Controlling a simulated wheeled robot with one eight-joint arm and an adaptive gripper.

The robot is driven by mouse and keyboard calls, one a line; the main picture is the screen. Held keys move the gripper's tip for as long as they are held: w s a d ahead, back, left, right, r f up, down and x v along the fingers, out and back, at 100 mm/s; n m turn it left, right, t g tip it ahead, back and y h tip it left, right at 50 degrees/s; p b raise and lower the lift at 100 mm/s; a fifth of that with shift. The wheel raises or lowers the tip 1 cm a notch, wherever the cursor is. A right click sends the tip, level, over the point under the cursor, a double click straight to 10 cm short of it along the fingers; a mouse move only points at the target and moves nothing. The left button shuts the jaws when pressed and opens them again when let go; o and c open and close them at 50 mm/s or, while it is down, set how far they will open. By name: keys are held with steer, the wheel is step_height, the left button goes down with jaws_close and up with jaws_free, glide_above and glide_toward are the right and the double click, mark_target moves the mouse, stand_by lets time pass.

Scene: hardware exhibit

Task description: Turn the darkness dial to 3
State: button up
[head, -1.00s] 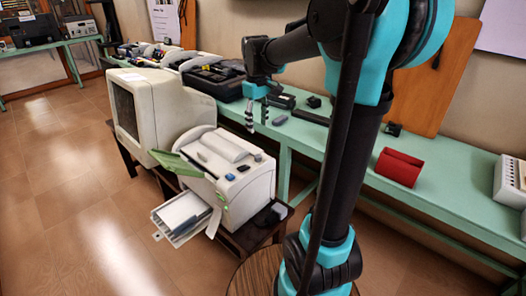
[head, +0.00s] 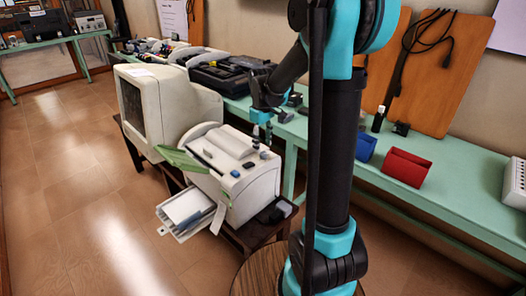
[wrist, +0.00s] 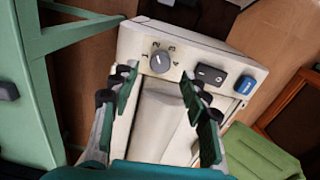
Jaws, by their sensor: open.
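The darkness dial (wrist: 160,62) is a round grey knob on the cream panel of the copier-like machine (head: 247,190); the machine also shows in the wrist view (wrist: 133,42). Small numerals ring the dial; its pointer is too small to read surely. In the wrist view my gripper (wrist: 158,78) is open and empty, one finger left and one right of the dial in the picture. I cannot tell its height above the dial. In the head view my gripper (head: 264,132) hangs by the machine's back right edge.
A dark rocker switch (wrist: 210,75) and a blue button (wrist: 244,85) sit right of the dial. A green flap (head: 183,161) and paper tray (head: 187,210) jut from the machine's left. A monitor (head: 150,105) stands behind. The green bench (head: 430,190) runs alongside.

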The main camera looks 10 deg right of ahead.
mark_target(263, 153)
steer(key=shift+f, duration=2)
jaws_close()
steer(key=shift+m, duration=0.3)
steer(key=m, duration=0.5)
steer(key=shift+m, duration=0.3)
steer(key=m, duration=0.5)
steer(key=shift+d, duration=0.1)
steer(key=shift+m, duration=0.4)
